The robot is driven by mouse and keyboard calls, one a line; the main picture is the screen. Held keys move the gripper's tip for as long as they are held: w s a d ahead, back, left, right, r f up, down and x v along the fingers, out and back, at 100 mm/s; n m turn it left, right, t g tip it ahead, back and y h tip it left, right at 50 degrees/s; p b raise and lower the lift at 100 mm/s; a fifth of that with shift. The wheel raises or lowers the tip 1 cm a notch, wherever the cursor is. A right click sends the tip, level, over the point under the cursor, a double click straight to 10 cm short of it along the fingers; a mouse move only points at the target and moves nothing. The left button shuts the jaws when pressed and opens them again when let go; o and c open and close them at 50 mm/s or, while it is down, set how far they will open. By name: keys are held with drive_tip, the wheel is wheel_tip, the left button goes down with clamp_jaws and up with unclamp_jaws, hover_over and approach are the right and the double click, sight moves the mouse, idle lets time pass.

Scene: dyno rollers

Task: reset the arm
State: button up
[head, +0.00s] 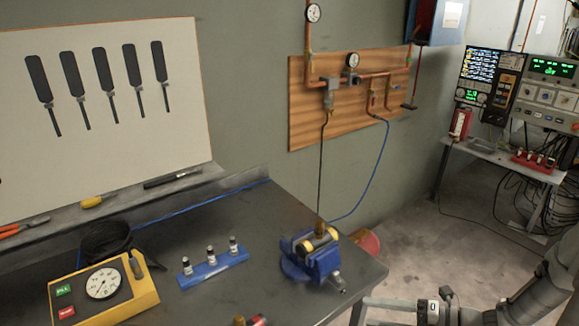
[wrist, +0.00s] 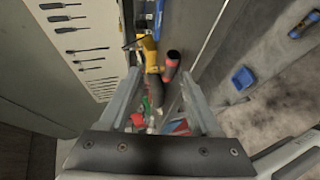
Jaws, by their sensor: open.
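My gripper (wrist: 160,82) shows in the wrist view with its two grey fingers spread apart and nothing held between them. Past the fingers, tools and a red-and-dark cylindrical thing (wrist: 172,66) show, apart from the fingers as far as I can tell. In the head view, grey jointed parts at the lower right corner look like my arm. My fingertips cannot be made out there.
A dark workbench (head: 250,225) holds a blue vise (head: 312,258), a blue rack (head: 212,268) of small bottles and a yellow gauge box (head: 105,295). A wooden pipe panel (head: 300,105) hangs on the wall. An instrument table (head: 500,158) stands at right. Floor between is mostly clear.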

drive_tip(key=s+a+r+n+g+h+p, duration=0.1)
drive_tip(key=s+a+r+n+g+h, duration=0.3)
drive_tip(key=r+n, duration=0.9)
drive_tip(key=s+a+r+n+g+h+p, duration=0.1)
drive_tip(key=s+a+r+n+h, duration=0.55)
drive_tip(key=n, duration=0.95)
drive_tip(key=d+r+n+t+h+b, duration=0.1)
drive_tip(key=d+n+t, duration=0.1)
drive_tip(key=n, duration=0.4)
drive_tip(key=s+d+r+n+t+h+b, duration=0.1)
drive_tip(key=d+n+t+h+b, duration=0.1)
drive_tip(key=n, duration=0.5)
drive_tip(key=shift+s+d+r, duration=0.25)
drive_tip(key=shift+d+r, duration=0.15)
drive_tip(key=shift+d, duration=0.35)
